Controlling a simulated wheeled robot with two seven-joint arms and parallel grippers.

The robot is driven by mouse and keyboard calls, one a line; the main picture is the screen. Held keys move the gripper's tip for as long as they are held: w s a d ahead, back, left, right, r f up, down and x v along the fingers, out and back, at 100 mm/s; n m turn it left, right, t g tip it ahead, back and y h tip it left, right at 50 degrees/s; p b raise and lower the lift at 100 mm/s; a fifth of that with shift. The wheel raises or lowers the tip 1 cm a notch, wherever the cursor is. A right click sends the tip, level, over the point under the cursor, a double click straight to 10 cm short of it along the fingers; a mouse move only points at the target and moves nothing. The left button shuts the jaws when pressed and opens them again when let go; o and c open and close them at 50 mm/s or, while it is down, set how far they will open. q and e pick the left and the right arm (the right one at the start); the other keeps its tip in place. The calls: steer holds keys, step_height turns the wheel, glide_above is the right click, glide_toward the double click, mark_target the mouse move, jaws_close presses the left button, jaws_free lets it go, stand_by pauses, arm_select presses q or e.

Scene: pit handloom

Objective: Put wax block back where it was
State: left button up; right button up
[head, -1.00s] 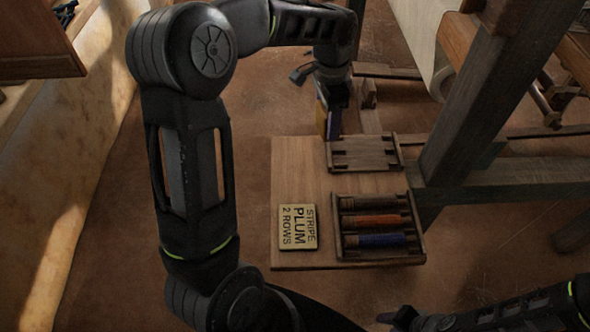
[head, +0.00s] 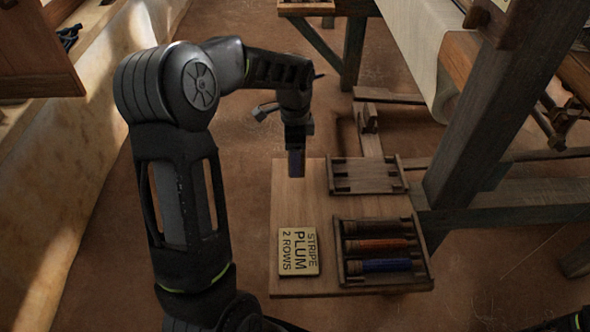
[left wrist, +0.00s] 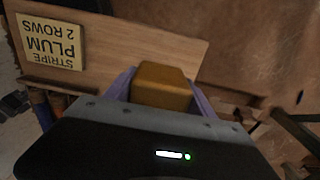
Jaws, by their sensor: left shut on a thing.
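My left gripper (head: 295,172) is over the back left part of the wooden board (head: 300,206), fingers pointing down. In the left wrist view, the yellow-brown wax block (left wrist: 162,85) sits between the two purple-grey fingers of that gripper (left wrist: 163,92), which is shut on it. The board shows behind the block there. In the head view the block is hidden by the gripper, and I cannot tell its height over the board. Only a bit of my right arm shows at the bottom right corner; its gripper is out of view.
The board carries a card reading "STRIPE PLUM 2 ROWS" (head: 299,251), a rack with dark, orange and blue bobbins (head: 385,265), and an empty slatted wooden holder (head: 366,176). The loom post (head: 485,110) stands close on the right. Bare floor lies left of the board.

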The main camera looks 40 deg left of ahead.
arm_select(q)
steer(key=shift+f, duration=0.55)
steer(key=shift+f, duration=0.1)
steer(key=shift+f, duration=1.8)
steer(key=shift+f, duration=0.15)
steer(key=o, duration=1.7)
step_height(320, 180, up, 12)
steer(key=shift+r, duration=0.2)
